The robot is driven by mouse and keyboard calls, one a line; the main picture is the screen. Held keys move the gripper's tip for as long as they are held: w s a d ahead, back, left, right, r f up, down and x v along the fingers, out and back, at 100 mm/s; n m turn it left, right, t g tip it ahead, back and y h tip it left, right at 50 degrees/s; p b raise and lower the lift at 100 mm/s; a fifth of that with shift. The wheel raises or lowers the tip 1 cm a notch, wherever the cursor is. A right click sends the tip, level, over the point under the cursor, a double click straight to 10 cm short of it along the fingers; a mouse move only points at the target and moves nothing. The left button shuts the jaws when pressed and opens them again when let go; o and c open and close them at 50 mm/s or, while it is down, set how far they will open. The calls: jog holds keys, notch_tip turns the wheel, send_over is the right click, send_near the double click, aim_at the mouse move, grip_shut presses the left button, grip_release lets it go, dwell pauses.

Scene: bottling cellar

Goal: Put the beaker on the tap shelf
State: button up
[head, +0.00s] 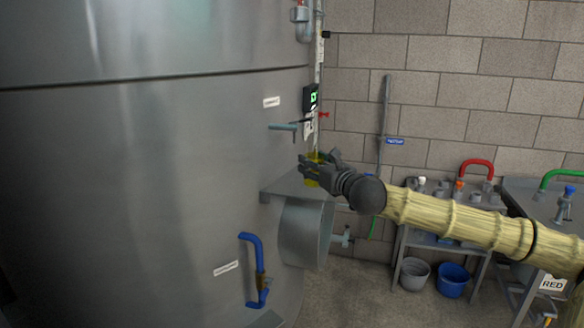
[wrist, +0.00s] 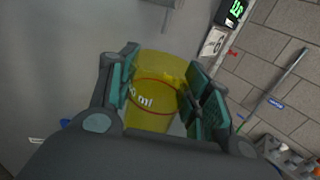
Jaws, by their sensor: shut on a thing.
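The tap shelf (head: 285,185) is a small grey ledge on the tank's side, below a tap (head: 284,127). The beaker is at the shelf's right part; whether it touches the shelf I cannot tell.
The big steel tank (head: 130,150) fills the left. A blue pipe handle (head: 252,268) sticks out below the shelf. A digital display (head: 311,97) hangs above.

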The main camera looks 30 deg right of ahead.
jog(key=w, duration=0.3)
jog(key=w+f, duration=0.1)
jog(key=w, duration=0.3)
jog(key=w+p, duration=0.1)
jog(key=w, duration=0.3)
jog(key=shift+d+f, duration=0.15)
jog(key=shift+d, duration=0.25)
notch_tip(320, 180, down, 2)
jog(key=shift+a+f+p, duration=0.1)
jog(key=shift+p, duration=0.3)
jog(key=shift+f, duration=0.55)
jog(key=shift+f, duration=0.1)
jog(key=o, duration=1.1)
jog(key=shift+r, duration=0.2)
